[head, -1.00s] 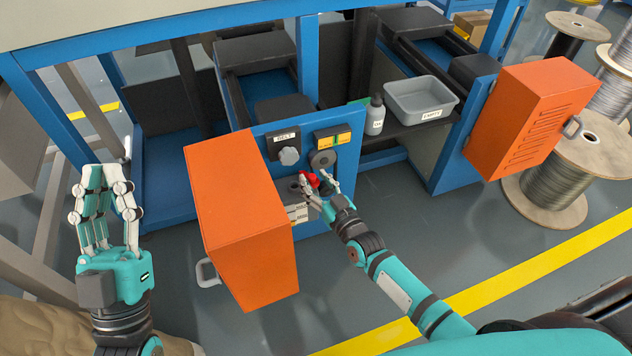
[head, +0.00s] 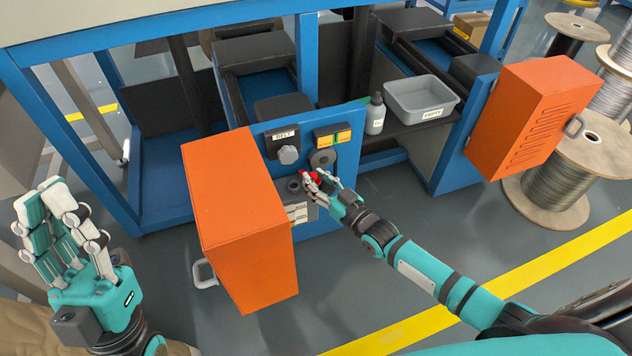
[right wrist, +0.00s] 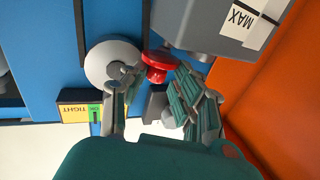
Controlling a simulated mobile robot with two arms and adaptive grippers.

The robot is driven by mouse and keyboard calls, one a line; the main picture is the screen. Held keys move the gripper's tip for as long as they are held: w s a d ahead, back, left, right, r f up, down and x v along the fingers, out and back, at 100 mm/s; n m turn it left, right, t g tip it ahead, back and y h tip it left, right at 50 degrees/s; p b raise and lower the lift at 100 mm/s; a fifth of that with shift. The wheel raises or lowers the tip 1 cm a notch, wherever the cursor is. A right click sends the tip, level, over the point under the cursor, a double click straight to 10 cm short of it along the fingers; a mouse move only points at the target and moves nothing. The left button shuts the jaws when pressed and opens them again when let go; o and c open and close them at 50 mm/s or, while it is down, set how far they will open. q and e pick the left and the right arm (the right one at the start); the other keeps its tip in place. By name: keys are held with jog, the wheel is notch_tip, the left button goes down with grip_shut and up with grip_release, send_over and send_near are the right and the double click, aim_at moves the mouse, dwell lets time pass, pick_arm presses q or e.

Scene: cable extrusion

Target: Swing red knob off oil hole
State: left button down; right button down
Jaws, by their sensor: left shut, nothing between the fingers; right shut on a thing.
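The red knob (head: 309,176) is on the grey oil box (head: 300,212) low on the blue machine front. It also shows in the right wrist view (right wrist: 158,64), next to the grey box with the MAX label (right wrist: 238,18). My right gripper (head: 318,182) is shut on the red knob, with its fingers partly covering it. A dark round opening, which looks like the oil hole (head: 293,184), shows on the box top left of the knob. My left gripper (head: 62,235) is shut and empty at the far left, away from the machine.
An open orange door (head: 240,220) stands just left of the box. Above are the BELT knob (head: 288,155) and a round grey knob (head: 322,158) under a yellow-green gauge. A bottle (head: 375,115) and grey EMPTY tray (head: 420,98) sit on the right shelf.

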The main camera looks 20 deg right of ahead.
jog(key=c, duration=1.4)
grip_release()
jog(key=shift+w+d, duration=0.1)
jog(key=shift+d, duration=0.2)
jog(key=shift+o, duration=1.1)
jog(key=shift+d, duration=0.1)
jog(key=shift+s, duration=0.4)
jog(key=v, duration=1.1)
jog(key=shift+s, duration=0.2)
